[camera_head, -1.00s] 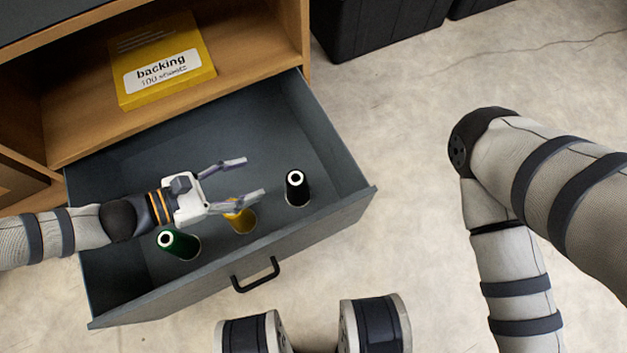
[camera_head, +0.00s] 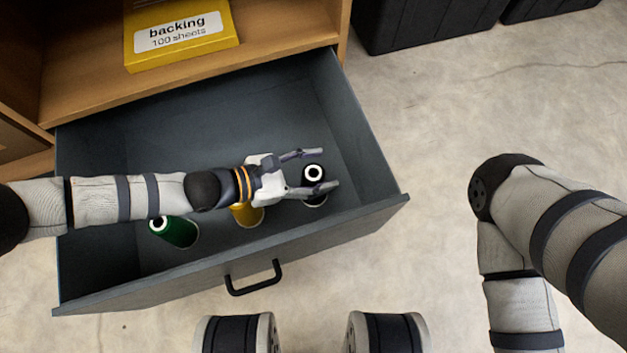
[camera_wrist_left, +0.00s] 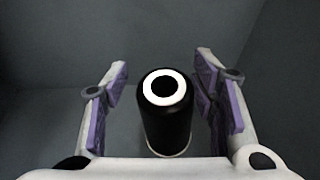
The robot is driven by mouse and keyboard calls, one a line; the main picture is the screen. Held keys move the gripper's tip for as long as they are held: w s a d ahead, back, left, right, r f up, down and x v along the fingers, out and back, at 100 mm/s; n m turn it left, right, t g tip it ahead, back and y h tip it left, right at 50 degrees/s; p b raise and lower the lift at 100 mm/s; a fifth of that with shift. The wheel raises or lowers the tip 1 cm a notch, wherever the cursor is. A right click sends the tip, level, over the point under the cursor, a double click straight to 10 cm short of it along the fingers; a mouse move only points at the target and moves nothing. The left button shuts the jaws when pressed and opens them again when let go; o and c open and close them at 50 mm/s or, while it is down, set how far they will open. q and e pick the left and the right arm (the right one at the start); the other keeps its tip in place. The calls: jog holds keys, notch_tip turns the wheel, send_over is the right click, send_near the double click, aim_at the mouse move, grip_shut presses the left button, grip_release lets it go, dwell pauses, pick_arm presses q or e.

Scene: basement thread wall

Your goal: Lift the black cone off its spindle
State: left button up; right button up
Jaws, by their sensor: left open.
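The black cone (camera_head: 314,184) stands in the open grey drawer, toward its right end, with a white ring on its top. In the left wrist view the black cone (camera_wrist_left: 165,112) is between the two fingers, with a gap on each side. My left gripper (camera_head: 318,170) is open, its fingers reaching to either side of the cone's upper part. It also shows in the left wrist view (camera_wrist_left: 163,95). The spindle is not distinguishable. My right gripper is out of view; only my right arm shows at the right.
A green cone (camera_head: 176,231) and a yellow cone (camera_head: 247,214), partly under my left arm, stand left of the black one. The drawer's front wall (camera_head: 345,231) and right wall enclose them. A yellow backing box (camera_head: 185,55) lies on the shelf above.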

pick_arm(q)
grip_shut()
